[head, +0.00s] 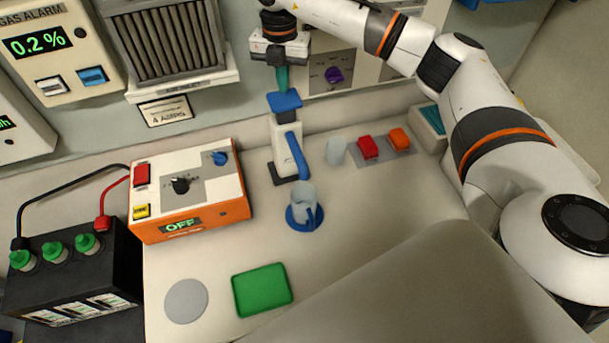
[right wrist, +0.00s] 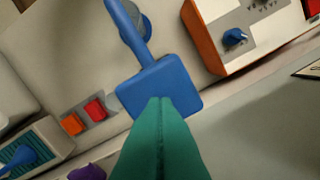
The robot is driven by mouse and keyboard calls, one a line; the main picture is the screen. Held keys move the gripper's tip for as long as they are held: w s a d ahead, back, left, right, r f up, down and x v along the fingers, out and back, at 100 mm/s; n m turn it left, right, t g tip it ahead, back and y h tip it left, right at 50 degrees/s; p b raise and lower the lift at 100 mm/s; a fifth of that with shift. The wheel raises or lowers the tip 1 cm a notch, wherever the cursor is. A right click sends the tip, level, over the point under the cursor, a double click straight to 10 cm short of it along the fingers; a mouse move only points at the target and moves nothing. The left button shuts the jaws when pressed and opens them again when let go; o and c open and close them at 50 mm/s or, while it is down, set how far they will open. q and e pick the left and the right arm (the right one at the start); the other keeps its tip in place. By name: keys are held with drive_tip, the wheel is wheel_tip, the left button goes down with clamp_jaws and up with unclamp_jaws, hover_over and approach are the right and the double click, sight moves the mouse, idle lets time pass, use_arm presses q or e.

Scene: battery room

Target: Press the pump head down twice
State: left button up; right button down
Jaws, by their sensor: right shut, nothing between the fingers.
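The pump dispenser (head: 287,142) is a white body on a dark base, with a blue square pump head (head: 285,101) on top and a blue spout (head: 297,155) pointing toward the front. A clear mug (head: 303,194) stands on a blue round coaster (head: 292,222) below the spout. My right gripper (head: 282,88) is shut and empty, with its teal fingers pointing down right over the pump head. In the right wrist view the fingertips (right wrist: 161,101) overlap the blue pump head (right wrist: 182,79); I cannot tell whether they touch it. My left gripper is not in view.
An orange-and-white charger box (head: 235,209) reading OFF and a black battery (head: 110,268) are at the left. A green tray (head: 241,297) and grey disc (head: 186,300) lie in front.

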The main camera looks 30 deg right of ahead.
idle(0.3)
wheel_tip(320, 180, up, 6)
drive_tip(key=p, duration=0.3)
drive_tip(key=shift+p, duration=0.4)
